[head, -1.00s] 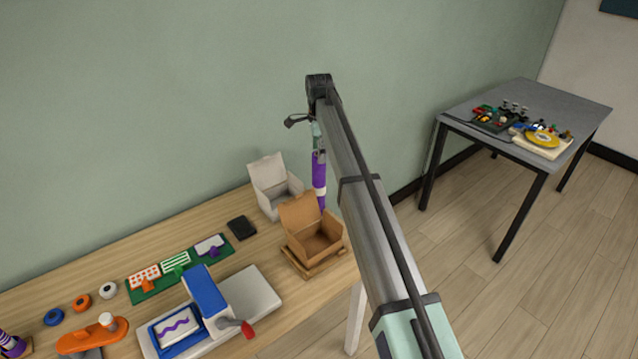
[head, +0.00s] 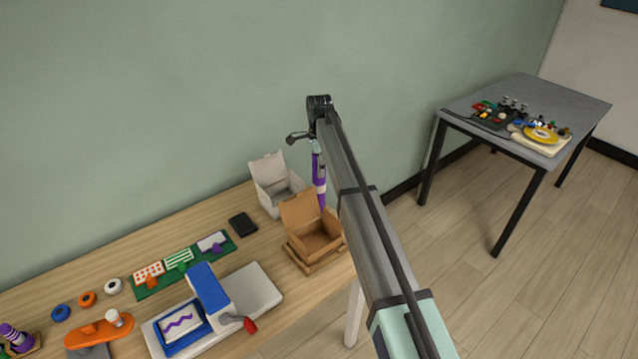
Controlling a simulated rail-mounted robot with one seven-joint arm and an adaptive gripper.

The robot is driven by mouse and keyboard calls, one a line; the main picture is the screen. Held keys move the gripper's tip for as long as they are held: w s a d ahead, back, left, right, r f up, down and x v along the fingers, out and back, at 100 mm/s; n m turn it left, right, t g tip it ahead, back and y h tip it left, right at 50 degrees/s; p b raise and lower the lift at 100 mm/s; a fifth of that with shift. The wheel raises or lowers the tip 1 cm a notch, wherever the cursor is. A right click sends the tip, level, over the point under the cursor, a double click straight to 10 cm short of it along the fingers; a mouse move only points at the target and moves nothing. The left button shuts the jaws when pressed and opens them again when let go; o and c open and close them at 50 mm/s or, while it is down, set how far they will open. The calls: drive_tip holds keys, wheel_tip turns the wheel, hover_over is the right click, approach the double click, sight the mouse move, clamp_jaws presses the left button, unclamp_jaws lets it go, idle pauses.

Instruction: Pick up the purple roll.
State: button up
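A purple roll-like thing with white bands (head: 17,338) stands at the bottom left corner of the head view, on the wooden table, cut by the picture's edge. Another purple length with a white band (head: 319,188) hangs upright below the bend of my arm, beside the open brown box. I cannot tell whether it is part of my arm or something held. My gripper cannot be made out; the arm's far end is hidden behind my arm links and the brown box.
The wooden table holds a white open box (head: 275,190), a brown open box (head: 314,245), a black block (head: 242,225), a green mat (head: 143,291), a blue-and-white press (head: 208,290), an orange tool (head: 97,333) and small blue, orange and white rolls. A grey table (head: 570,98) stands right.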

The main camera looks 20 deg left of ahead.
clamp_jaws()
drive_tip(key=shift+r, duration=0.15)
